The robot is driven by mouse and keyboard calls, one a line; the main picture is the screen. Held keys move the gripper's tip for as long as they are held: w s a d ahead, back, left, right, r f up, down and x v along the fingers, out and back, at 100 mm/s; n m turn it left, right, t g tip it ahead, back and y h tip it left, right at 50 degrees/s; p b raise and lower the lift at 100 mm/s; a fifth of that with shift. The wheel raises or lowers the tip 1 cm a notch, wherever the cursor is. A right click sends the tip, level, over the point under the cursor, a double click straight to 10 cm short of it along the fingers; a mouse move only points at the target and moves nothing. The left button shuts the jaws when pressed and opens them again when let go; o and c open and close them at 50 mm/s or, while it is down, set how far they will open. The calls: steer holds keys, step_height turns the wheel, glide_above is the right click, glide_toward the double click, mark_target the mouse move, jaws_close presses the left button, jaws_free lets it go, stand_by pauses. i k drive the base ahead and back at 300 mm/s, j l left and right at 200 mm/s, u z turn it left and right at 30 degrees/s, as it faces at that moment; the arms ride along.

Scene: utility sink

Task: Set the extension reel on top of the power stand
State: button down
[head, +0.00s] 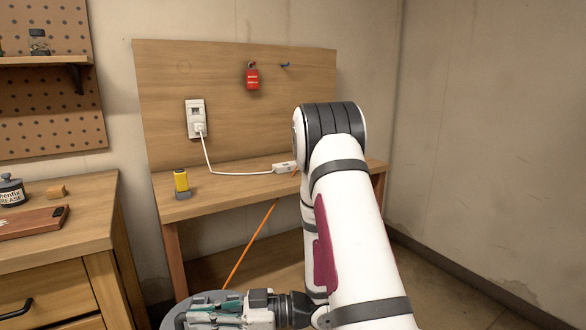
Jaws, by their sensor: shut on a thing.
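My gripper (205,318), with teal finger parts, is low at the bottom edge of the head view, in front of the bench. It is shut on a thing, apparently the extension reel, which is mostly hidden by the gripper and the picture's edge. A grey rounded surface (203,297) shows just behind the gripper; I cannot tell whether it is part of the reel or the top of the power stand. A taut orange cord (250,243) slopes from the bench down to this grey surface. Nothing else in view is clearly the power stand.
A wooden bench (235,186) with a backboard holds a white socket block (284,167) on a white cord and a yellow-and-black device (182,183). A red tag (252,77) hangs above. A wooden cabinet (60,245) stands left. My arm hides the bench's right part.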

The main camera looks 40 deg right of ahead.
mark_target(226, 178)
steer(key=i+j+z, duration=0.2)
steer(key=z, duration=0.25)
steer(key=i+j+z, duration=0.2)
steer(key=z, duration=0.25)
steer(key=j, duration=0.1)
